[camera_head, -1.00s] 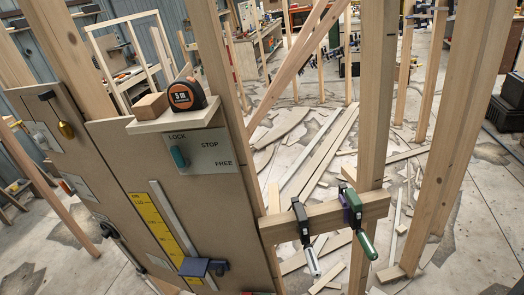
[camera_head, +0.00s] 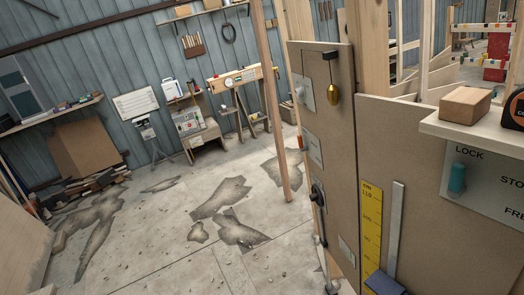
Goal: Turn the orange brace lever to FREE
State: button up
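A grey plate (camera_head: 492,190) marked LOCK, STO… and FRE… is on the board at the right edge, its right part cut off by the frame. A teal lever (camera_head: 457,179) on it stands upright below the word LOCK. I see no orange lever for certain; a tiny orange spot (camera_head: 300,142) shows at the narrow panel's left edge, too small to identify. The narrow panel (camera_head: 338,135) carries small plates, a black handle (camera_head: 318,192) and a hanging brass weight (camera_head: 333,93). My gripper is not in view.
A shelf (camera_head: 470,131) with a wooden block (camera_head: 465,105) and a partly visible tape measure (camera_head: 514,110) juts out above the plate. A yellow scale (camera_head: 372,235) is below. A slanted post (camera_head: 271,110) stands left of the panel. The cracked concrete floor (camera_head: 170,240) at left is mostly open.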

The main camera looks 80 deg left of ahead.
aim_at(303, 147)
jog(key=u, duration=2.5)
jog(key=k, duration=1.3)
jog(key=u, duration=0.6)
jog(key=i, duration=1.35)
jog(key=z, duration=0.5)
jog(key=i, duration=1)
jog(key=z, duration=0.5)
